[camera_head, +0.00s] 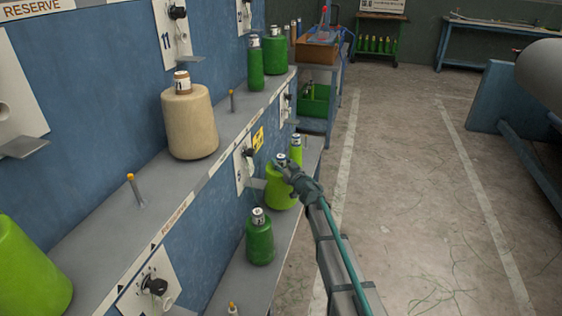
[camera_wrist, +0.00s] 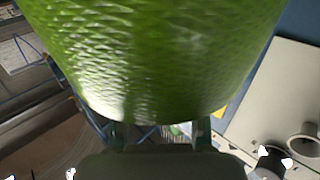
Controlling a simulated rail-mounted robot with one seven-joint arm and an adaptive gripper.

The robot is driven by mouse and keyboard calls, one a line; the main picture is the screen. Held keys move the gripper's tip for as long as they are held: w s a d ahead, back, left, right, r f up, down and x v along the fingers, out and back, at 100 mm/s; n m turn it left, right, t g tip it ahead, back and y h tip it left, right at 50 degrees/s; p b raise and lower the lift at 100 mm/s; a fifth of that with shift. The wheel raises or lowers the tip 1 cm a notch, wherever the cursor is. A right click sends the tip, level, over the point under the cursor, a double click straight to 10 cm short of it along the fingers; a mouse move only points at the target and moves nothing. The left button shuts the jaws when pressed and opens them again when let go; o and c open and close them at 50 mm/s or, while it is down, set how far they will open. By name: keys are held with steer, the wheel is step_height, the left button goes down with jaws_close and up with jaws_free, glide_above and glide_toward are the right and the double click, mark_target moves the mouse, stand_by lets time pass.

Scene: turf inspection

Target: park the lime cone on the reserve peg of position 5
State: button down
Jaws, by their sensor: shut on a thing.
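My gripper (camera_head: 297,180) is shut on the lime cone (camera_head: 281,190), at the top near its white-labelled tube. The cone is roughly upright by the lower shelf (camera_head: 240,285); I cannot tell whether it touches the shelf or hangs just above. In the wrist view the lime cone (camera_wrist: 150,60) fills the upper middle and hides much behind it. On the upper reserve shelf (camera_head: 100,235), one bare peg (camera_head: 137,192) stands near and another bare peg (camera_head: 232,101) stands beyond the beige cone. I cannot read for sure which peg belongs to position 5.
A beige cone (camera_head: 189,118) stands between the bare pegs. Dark green cones (camera_head: 256,68) stand farther along. A dark green cone (camera_head: 259,240) and a green cone (camera_head: 296,150) flank the held cone. Another lime cone (camera_head: 28,272) is at lower left. The aisle floor (camera_head: 410,170) is clear.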

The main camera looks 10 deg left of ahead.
step_height(320, 180, down, 4)
steer(key=shift+r+b, duration=0.15)
steer(key=shift+b, duration=0.5)
steer(key=c, duration=1.1)
jaws_free()
steer(key=shift+f, duration=0.3)
steer(key=o, duration=0.5)
steer(key=shift+r, duration=0.1)
